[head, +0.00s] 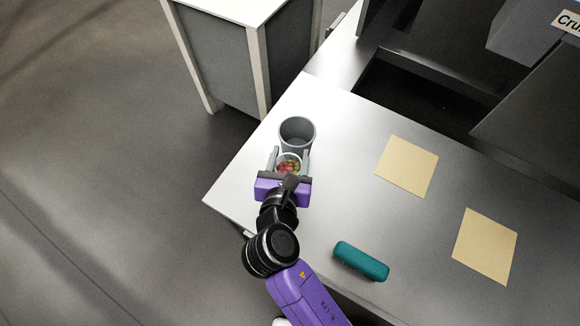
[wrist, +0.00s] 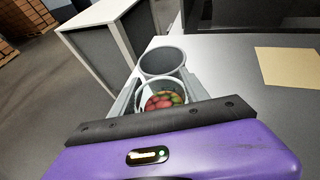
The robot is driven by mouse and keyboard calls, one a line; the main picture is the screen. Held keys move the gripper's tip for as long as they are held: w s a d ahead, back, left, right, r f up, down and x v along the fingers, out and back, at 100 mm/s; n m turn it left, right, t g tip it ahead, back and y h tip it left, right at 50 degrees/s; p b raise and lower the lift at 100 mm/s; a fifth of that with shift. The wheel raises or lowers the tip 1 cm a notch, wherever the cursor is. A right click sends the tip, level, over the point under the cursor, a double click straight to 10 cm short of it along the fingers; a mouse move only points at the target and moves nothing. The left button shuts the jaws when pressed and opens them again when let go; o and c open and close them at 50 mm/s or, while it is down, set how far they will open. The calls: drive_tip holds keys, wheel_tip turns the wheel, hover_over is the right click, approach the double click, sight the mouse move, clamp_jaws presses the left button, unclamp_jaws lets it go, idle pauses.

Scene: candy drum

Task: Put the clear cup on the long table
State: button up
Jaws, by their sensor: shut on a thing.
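My gripper (head: 289,163) is shut on a clear cup (head: 289,155) with red and green candies in it. The cup is upright between the fingers, and it also shows in the wrist view (wrist: 160,86). The cup is over the left part of a grey metal table (head: 335,190). I cannot tell whether its base touches the top, as my gripper hides its lower part. A grey open container (head: 298,128) stands just beyond the cup, very close to it. The frames do not show which surface is called the long table.
Two tan square sheets (head: 407,165) (head: 485,246) lie on the right of the metal table. A teal rounded case (head: 361,261) lies near its front edge. A white-topped cabinet (head: 240,8) stands beyond, to the left. The table middle is clear.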

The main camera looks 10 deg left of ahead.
sight(290, 169)
drive_tip(key=shift+f+b, duration=0.45)
drive_tip(key=shift+f, duration=2.5)
drive_tip(key=shift+f, duration=0.1)
drive_tip(key=o, duration=1.6)
drive_tip(key=shift+c, duration=0.2)
drive_tip(key=shift+r, duration=0.2)
drive_tip(key=v, duration=1.2)
drive_tip(key=shift+a+f, duration=0.1)
